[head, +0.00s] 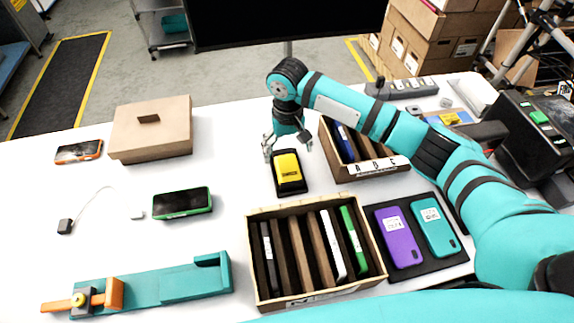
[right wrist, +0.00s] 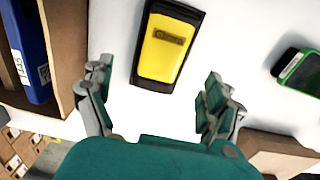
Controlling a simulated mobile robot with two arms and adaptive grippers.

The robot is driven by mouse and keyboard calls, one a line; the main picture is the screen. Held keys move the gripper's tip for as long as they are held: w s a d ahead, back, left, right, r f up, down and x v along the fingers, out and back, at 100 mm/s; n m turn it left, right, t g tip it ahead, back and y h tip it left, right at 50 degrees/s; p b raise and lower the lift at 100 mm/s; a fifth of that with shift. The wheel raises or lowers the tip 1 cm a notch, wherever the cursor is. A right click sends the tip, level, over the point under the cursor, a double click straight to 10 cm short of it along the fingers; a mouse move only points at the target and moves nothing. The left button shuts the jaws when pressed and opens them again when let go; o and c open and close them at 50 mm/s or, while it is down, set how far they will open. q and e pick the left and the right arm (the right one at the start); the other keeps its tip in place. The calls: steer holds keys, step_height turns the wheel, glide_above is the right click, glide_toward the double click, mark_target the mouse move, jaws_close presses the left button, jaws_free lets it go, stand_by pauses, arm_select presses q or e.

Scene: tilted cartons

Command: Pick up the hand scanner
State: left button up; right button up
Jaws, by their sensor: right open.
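The hand scanner looks to be the yellow and black device (head: 288,172) lying flat on the white table near the middle. In the right wrist view the scanner (right wrist: 168,48) lies ahead of the fingers, partly between their tips. My right gripper (head: 287,147) is open and empty, just behind and above the scanner's far end in the head view. Its spread fingers also show in the right wrist view (right wrist: 155,85), one to each side, apart from the scanner. My left gripper is not in view.
A wooden crate (head: 350,178) with a blue folder stands close right of the scanner. Another divided crate (head: 258,297) stands in front. A green-edged phone (head: 182,203) and a cardboard box (head: 150,128) lie to the left. Two phones sit on a dark mat (head: 434,262).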

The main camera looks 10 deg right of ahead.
mark_target(287, 165)
steer(key=shift+f, duration=0.2)
steer(key=shift+s+f+p, duration=0.15)
steer(key=shift+f+p, duration=0.15)
steer(key=shift+f, duration=0.05)
step_height(287, 165, down, 4)
steer(key=shift+s+a+r+p, duration=0.1)
steer(key=shift+a+r+p, duration=0.1)
steer(key=shift+p, duration=0.35)
steer(key=shift+f, duration=0.35)
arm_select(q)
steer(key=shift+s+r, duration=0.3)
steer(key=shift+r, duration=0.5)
arm_select(e)
steer(key=shift+c, duration=0.3)
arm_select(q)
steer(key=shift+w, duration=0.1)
arm_select(e)
steer(key=c, duration=1.1)
